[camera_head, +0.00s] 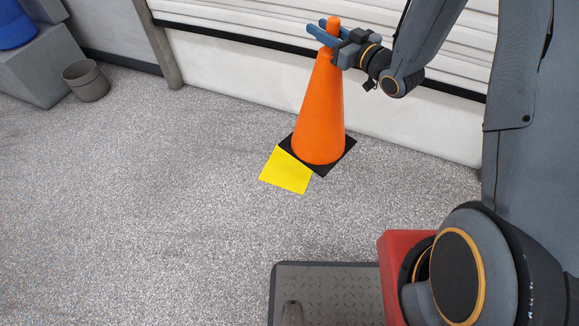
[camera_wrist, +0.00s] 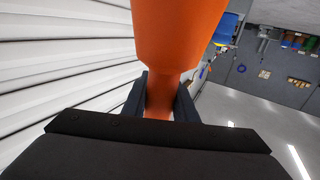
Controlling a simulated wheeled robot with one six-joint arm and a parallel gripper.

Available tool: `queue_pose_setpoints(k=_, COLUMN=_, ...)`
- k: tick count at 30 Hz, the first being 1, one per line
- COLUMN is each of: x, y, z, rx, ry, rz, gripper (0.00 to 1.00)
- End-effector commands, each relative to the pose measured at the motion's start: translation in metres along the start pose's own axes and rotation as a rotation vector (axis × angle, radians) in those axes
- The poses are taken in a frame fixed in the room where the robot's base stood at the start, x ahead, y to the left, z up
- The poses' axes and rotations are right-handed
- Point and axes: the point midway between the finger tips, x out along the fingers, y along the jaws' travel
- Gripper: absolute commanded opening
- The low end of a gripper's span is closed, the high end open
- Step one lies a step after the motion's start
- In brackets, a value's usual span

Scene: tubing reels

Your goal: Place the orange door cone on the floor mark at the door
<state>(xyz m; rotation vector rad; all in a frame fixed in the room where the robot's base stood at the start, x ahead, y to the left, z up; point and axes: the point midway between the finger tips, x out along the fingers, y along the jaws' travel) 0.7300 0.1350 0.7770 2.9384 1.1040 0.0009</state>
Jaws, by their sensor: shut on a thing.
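The orange door cone (camera_head: 319,115) with its black square base stands upright near the door (camera_head: 400,98). My gripper (camera_head: 324,32) is shut on the cone's narrow neck near the top. The wrist view also shows the cone (camera_wrist: 178,35) between the two fingers (camera_wrist: 160,98). The yellow floor mark (camera_head: 286,170) lies at the front left of the cone's base. The base overlaps or hides the mark's back right part in the head view. I cannot tell whether the base touches the floor or hangs slightly above it.
A grey bin (camera_head: 86,82) stands at the far left by a grey block (camera_head: 38,65) with a blue thing (camera_head: 14,25) on it. A post (camera_head: 158,45) stands at the door's left edge. The floor left of the mark is clear.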

Motion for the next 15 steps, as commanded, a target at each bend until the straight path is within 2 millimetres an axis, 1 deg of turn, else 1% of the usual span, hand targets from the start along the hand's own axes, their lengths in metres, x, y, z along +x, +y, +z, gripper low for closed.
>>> queue_pose_setpoints(k=1, x=0.007, y=0.001, z=0.011, rx=-0.003, ry=0.005, rz=-0.011, gripper=0.0)
queue_pose_setpoints(k=15, x=0.052, y=-0.006, z=0.074, rx=-0.003, ry=0.005, rz=-0.113, gripper=0.0)
